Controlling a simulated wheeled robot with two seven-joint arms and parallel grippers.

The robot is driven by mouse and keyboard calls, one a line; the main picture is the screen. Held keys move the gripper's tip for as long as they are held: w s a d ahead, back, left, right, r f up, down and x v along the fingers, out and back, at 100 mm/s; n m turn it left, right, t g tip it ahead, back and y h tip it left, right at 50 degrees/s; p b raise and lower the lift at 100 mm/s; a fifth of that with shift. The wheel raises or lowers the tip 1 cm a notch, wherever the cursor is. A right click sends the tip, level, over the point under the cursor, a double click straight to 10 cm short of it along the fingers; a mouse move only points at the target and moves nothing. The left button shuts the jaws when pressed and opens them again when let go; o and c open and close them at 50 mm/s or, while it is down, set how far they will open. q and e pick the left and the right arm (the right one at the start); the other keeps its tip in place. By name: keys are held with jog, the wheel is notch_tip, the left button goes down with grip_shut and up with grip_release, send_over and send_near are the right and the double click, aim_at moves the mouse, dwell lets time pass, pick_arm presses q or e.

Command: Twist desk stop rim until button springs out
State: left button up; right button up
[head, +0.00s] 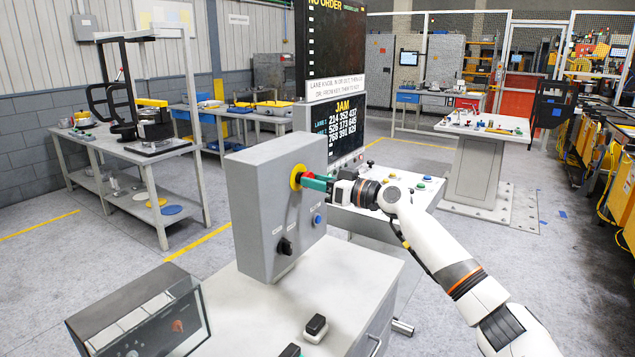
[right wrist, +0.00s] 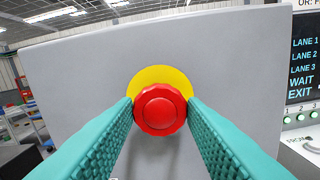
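The desk stop is a red button (right wrist: 160,108) on a round yellow plate (right wrist: 160,78), set in the front of a grey box (head: 262,215) that stands on the desk (head: 265,310). My right gripper (head: 318,183) reaches it from the right in the head view. In the right wrist view its two teal fingers lie close along the left and right sides of the red rim, with no clear gap. The button's face is centred between the fingertips. Whether it is sprung out cannot be told. My left gripper is in neither view.
Below the stop, the box carries a blue button (head: 317,219) and a black knob (head: 285,247). A black switch (head: 316,326) sits on the desk top. A glass-fronted case (head: 145,322) stands at the lower left. A lane display board (head: 335,128) rises behind the box.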

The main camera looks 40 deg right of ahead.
jog(key=c, duration=0.4)
jog(key=shift+o, duration=0.2)
jog(key=shift+m+p, duration=0.4)
jog(key=shift+m, duration=3.3)
jog(key=o, duration=1)
